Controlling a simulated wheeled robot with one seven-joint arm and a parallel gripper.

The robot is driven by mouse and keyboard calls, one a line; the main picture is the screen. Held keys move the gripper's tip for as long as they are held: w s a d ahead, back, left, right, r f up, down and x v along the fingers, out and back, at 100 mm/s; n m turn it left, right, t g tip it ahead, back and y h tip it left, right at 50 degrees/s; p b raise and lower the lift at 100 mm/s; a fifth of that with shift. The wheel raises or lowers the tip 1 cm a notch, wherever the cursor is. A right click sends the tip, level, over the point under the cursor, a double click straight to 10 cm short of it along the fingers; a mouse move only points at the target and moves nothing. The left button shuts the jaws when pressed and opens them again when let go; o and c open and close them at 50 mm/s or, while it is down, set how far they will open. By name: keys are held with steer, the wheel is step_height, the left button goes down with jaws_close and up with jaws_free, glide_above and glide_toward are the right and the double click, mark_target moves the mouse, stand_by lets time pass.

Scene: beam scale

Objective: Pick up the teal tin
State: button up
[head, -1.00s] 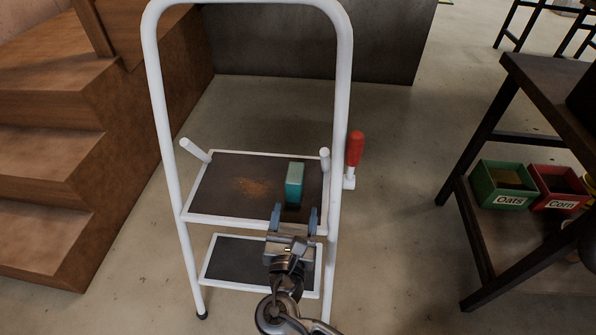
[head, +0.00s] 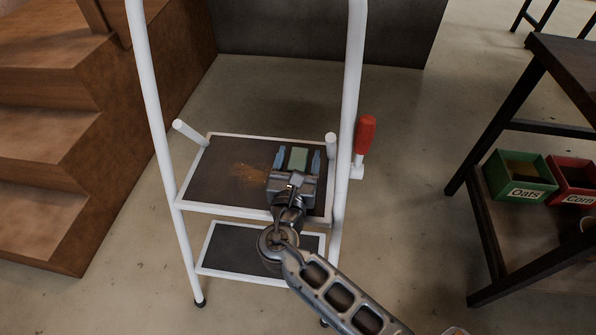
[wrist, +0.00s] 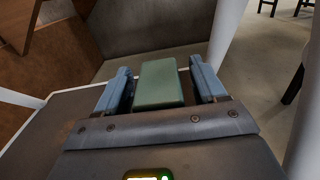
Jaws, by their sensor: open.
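The teal tin (head: 299,158) stands on the upper step of a white step ladder, near its right side. In the head view only its green top shows clearly; my gripper hides the rest. My gripper (head: 298,161) is open, with one blue finger on each side of the tin. The wrist view shows the tin (wrist: 159,84) between the two fingers (wrist: 160,88), with a narrow gap on both sides. I cannot tell how far down the tin's sides the fingers reach.
The ladder's upper step (head: 215,175) has a rusty patch and a white rim. White rails rise on both sides, and a red-handled lever (head: 365,135) is on the right rail. A dark table at right holds a green Oats box (head: 520,175) and a red Corn box (head: 573,180).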

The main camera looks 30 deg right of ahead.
steer(key=shift+w+d, duration=0.25)
steer(key=shift+w, duration=0.05)
steer(key=c, duration=1.1)
steer(key=shift+r, duration=0.1)
